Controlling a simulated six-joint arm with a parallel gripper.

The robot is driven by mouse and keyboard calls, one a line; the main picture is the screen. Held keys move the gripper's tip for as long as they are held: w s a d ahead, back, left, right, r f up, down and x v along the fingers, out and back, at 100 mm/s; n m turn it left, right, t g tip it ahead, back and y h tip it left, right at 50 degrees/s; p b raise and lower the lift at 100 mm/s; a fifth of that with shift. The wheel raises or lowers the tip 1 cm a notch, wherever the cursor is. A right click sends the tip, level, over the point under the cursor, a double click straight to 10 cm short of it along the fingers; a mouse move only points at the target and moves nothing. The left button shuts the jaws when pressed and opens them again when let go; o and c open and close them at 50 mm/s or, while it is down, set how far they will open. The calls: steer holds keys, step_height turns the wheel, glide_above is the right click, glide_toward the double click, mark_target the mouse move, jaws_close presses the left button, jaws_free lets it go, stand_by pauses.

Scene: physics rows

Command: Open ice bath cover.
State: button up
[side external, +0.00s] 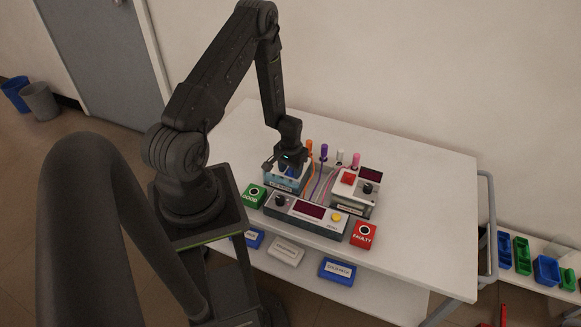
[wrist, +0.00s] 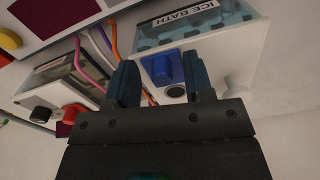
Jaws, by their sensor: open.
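The ice bath (side external: 280,187) is a white and blue box at the left of the table's instruments. In the wrist view the ice bath (wrist: 235,50) carries an "ICE BATH" label and a see-through bluish panel. A blue block (wrist: 162,68) on its face shows between my fingertips. My gripper (wrist: 162,82) is open, with one dark blue finger on each side of the block; I cannot tell whether they touch it. In the side view my gripper (side external: 287,165) is low over the ice bath and hides part of it. Whether the cover is shut is unclear.
A white instrument (side external: 352,190) with a red button stands to the right. A control panel (side external: 306,214) lies in front, between a green GOOD box (side external: 253,196) and a red FAULTY box (side external: 364,234). Coloured probes (side external: 324,152) and cables stand behind. The table's right side (side external: 430,200) is clear.

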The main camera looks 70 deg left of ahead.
step_height(320, 180, up, 14)
stand_by(0.6)
steer(key=shift+d+f, duration=0.1)
step_height(320, 180, up, 9)
steer(key=m+t, duration=0.1)
glide_above(292, 170)
steer(key=w+d, duration=0.2)
steer(key=d, duration=0.3)
steer(key=d+r+m+t+y, duration=0.1)
steer(key=d+r+m+t, duration=0.1)
steer(key=d+r, duration=0.65)
steer(key=s+d+r+m+t+h, duration=0.1)
steer(key=s+d+r+m, duration=0.3)
steer(key=s+d+r, duration=0.7)
steer(key=shift+s+d+t, duration=0.3)
steer(key=shift+d+t, duration=0.3)
steer(key=shift+t, duration=0.3)
